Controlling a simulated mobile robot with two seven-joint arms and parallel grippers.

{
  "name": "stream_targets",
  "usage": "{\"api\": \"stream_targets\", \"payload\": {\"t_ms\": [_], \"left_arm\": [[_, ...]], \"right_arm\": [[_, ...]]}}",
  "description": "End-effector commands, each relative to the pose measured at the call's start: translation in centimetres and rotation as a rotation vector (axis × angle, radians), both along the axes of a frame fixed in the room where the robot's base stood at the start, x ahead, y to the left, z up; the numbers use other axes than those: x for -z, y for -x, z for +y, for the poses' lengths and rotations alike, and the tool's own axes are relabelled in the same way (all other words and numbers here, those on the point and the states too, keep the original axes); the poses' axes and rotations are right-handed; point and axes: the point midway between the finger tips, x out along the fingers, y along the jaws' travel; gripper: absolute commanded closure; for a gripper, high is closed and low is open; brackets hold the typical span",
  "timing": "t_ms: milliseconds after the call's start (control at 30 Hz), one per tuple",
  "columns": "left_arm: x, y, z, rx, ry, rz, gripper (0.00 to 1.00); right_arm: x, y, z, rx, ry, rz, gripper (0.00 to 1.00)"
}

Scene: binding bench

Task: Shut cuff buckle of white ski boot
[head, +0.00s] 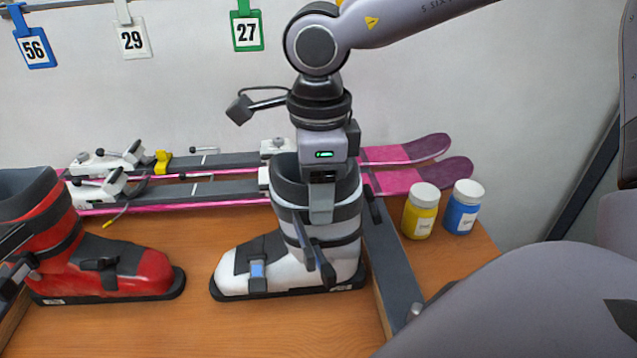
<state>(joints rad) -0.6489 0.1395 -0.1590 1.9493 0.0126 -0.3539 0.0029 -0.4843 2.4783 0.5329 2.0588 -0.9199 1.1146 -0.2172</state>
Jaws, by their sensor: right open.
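The white ski boot (235,277) stands upright on the bench, its toe to the left and its dark cuff rising on the right. A toe buckle (257,270) with a blue patch sits on its forefoot. My left gripper is not in view.
A red boot (145,272) stands at the left. Pink-and-grey skis (405,181) lie behind. A yellow jar (420,212) and a blue jar (463,208) stand right of the white boot, past a dark rail (392,262). The bench front between the boots is clear.

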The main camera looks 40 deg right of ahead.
Motion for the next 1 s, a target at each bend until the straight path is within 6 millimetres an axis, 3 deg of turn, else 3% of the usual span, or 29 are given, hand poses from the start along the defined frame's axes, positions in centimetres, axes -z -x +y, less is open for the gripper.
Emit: {"api": "stream_targets", "payload": {"t_ms": [33,167,200,1000], "left_arm": [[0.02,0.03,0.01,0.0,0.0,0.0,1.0],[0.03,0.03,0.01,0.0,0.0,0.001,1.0],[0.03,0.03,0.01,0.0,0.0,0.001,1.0],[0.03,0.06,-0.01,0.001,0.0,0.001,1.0]], "right_arm": [[-0.01,0.0,0.0,0.0,0.0,0.0,0.55],[-0.03,-0.01,0.0,0.0,0.0,0.0,0.97],[-0.03,-0.01,0.0,0.0,0.0,0.0,1.0],[-0.08,-0.01,0.02,0.0,-0.001,-0.001,1.0]]}}
